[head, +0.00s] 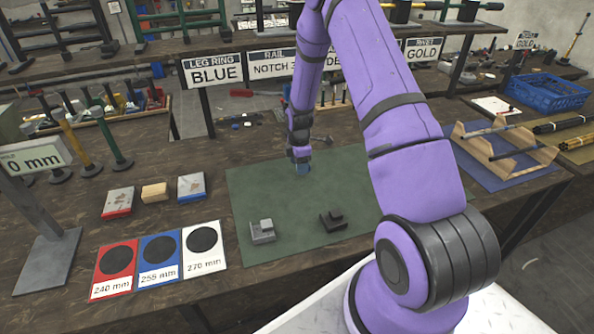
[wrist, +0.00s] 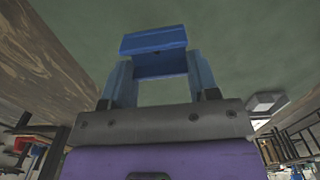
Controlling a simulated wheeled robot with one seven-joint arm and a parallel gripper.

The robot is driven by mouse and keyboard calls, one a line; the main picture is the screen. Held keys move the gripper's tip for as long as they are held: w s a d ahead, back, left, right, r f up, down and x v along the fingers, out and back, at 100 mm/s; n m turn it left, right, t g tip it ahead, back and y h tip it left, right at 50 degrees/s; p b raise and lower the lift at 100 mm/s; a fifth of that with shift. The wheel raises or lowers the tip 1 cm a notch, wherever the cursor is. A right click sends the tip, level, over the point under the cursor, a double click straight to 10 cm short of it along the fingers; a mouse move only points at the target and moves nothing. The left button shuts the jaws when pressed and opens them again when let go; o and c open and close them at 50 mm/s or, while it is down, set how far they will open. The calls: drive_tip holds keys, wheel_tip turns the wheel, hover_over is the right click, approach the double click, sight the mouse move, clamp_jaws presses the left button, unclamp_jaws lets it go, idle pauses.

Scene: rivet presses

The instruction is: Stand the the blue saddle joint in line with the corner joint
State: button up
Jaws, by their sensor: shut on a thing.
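My gripper (head: 301,163) is over the far part of the green mat (head: 262,192). In the wrist view my gripper (wrist: 160,72) is shut on the blue saddle joint (wrist: 153,42), which sits between its fingertips. In the head view only a small bit of blue shows at the gripper's tip; I cannot tell whether the joint touches the mat. A light grey stepped joint (head: 262,232) and a dark stepped joint (head: 332,220) stand on the near part of the mat. I cannot tell for certain which is the corner joint.
Red, blue and white cards (head: 158,261) with black discs lie left of the mat. Several small blocks (head: 155,192) lie behind them. A wooden rack (head: 500,150) stands on a blue mat at right. The mat between gripper and joints is clear.

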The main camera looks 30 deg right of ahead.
sight(297, 176)
drive_tip(key=shift+w+a+f, duration=0.1)
drive_tip(key=shift+w+f, duration=0.15)
drive_tip(key=shift+w, duration=0.25)
drive_tip(key=shift+f, duration=1.55)
drive_tip(key=shift+f, duration=0.15)
drive_tip(key=o, duration=0.9)
